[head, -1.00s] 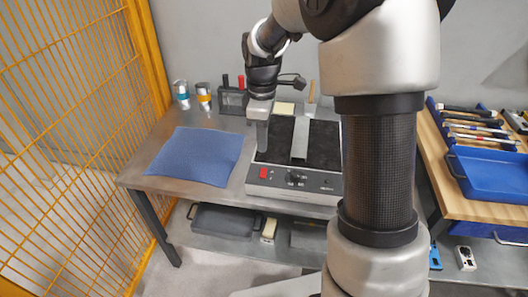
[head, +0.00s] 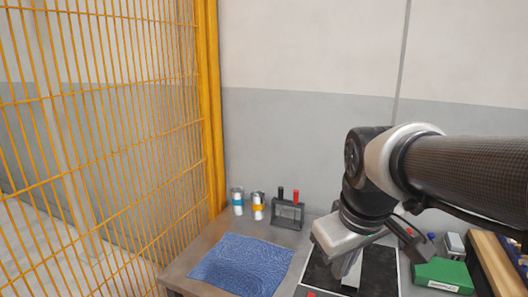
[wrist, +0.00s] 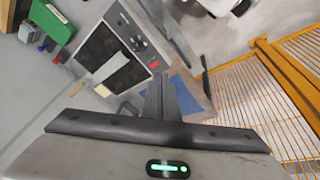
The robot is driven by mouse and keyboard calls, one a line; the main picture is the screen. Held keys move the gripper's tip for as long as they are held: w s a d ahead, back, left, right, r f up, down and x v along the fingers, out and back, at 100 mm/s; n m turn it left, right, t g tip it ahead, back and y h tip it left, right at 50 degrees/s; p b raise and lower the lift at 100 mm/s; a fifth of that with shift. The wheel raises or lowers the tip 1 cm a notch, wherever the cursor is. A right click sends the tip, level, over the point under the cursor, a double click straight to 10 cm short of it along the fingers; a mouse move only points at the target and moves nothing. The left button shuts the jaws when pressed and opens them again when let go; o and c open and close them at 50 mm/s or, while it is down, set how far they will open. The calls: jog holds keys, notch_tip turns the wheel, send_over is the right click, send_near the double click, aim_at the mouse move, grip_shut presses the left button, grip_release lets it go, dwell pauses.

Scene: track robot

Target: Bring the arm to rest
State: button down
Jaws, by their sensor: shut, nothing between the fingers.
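My gripper (head: 347,270) is in the lower right of the head view, in front of a device with a black top (head: 320,272) on the metal table. In the wrist view my gripper (wrist: 160,97) shows its fingers together, with nothing between them. The device appears below it in the wrist view (wrist: 112,55), with its red button and knob on the front panel. The gripper looks apart from the device; the exact height is hard to tell.
A blue mat (head: 240,265) lies on the table, left of the device. Two cans (head: 258,206) and a dark rack (head: 288,212) stand behind it. A green box (head: 443,275) is at the right. A yellow mesh fence (head: 100,140) closes the left side.

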jog(key=s+m+t, duration=0.2)
jog(key=s+m, duration=0.3)
jog(key=s, duration=0.3)
notch_tip(320, 180, up, 14)
jog(key=p, duration=1.3)
jog(key=shift+w+f+p, duration=0.15)
jog(key=shift+w+p, duration=0.1)
jog(key=shift+p, duration=0.05)
jog(key=shift+d, duration=0.1)
